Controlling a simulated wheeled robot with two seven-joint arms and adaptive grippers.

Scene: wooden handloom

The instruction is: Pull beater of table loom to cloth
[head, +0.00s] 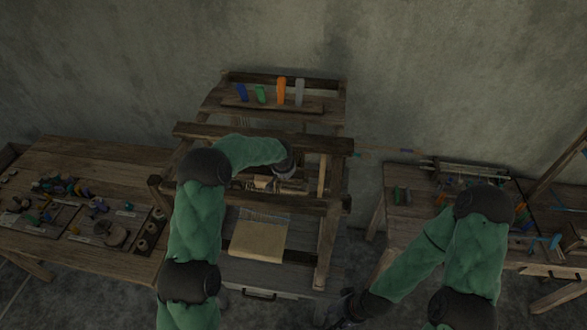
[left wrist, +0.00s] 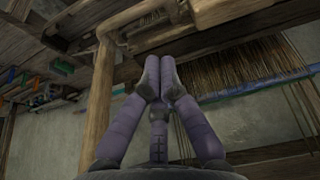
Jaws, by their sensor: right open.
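The wooden table loom (head: 330,215) stands in the middle of the head view against the wall. Pale cloth (head: 258,238) hangs at its front. My left arm reaches over the loom's upper bars. In the left wrist view my left gripper (left wrist: 158,62) has its fingertips together, with nothing visible between them. A pale wooden bar (left wrist: 220,15) is above and beyond the fingertips. Brown warp threads (left wrist: 220,70) are at the right. I cannot tell for certain which bar is the beater. My right gripper (head: 335,312) is low in front of the loom, open and away from it.
A wooden table (head: 90,160) at the left holds spools and small tools. Another table (head: 400,225) at the right holds more tools, partly behind my right arm. A shelf (head: 320,106) on top of the loom carries blue, green, orange and grey pieces. Floor shows between loom and right table.

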